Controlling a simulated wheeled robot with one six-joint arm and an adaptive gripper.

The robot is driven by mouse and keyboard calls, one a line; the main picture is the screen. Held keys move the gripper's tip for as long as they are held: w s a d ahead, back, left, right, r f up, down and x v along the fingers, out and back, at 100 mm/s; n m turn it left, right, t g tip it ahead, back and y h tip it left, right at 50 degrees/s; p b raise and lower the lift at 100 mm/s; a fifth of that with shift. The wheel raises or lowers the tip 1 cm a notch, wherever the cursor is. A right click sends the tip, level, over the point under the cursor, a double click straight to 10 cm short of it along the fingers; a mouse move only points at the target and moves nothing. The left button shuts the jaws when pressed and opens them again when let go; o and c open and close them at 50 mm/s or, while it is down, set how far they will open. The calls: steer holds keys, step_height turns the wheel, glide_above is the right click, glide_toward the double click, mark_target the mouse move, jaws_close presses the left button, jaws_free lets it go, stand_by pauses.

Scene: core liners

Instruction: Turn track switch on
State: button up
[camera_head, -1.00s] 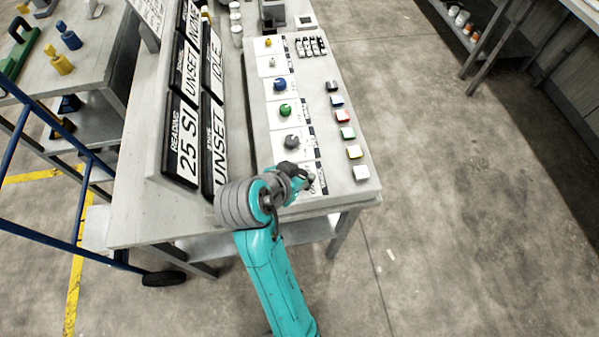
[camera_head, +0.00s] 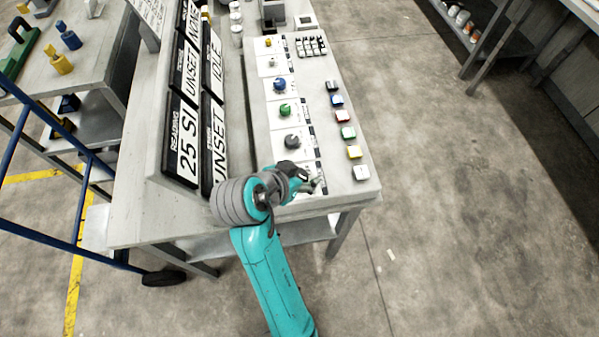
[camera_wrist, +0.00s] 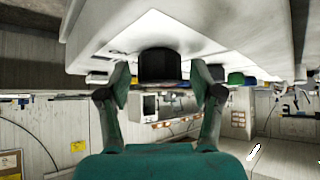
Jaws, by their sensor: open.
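The sloped control panel (camera_head: 325,165) carries a column of knobs: a dark grey one (camera_head: 291,142), a green one (camera_head: 285,110) and a blue one (camera_head: 280,84). I cannot tell which control is the track switch; no label for it is legible. My gripper (camera_head: 314,186) is at the panel's near end, below the dark grey knob, and its wrist hides part of the surface there. In the wrist view my gripper (camera_wrist: 160,80) is open, with its fingers apart on either side of a black knob (camera_wrist: 159,66) on the panel. Contact with the knob cannot be made out.
A column of coloured push buttons (camera_head: 347,133) runs along the panel's right side. A keypad (camera_head: 311,46) is at the far end. Display boards (camera_head: 183,140) reading "25 SI" and "UNSET" stand to the left. Open floor (camera_head: 460,200) lies to the right.

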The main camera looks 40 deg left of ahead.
mark_target(300, 175)
step_height(300, 175, up, 10)
stand_by(0.6)
stand_by(0.4)
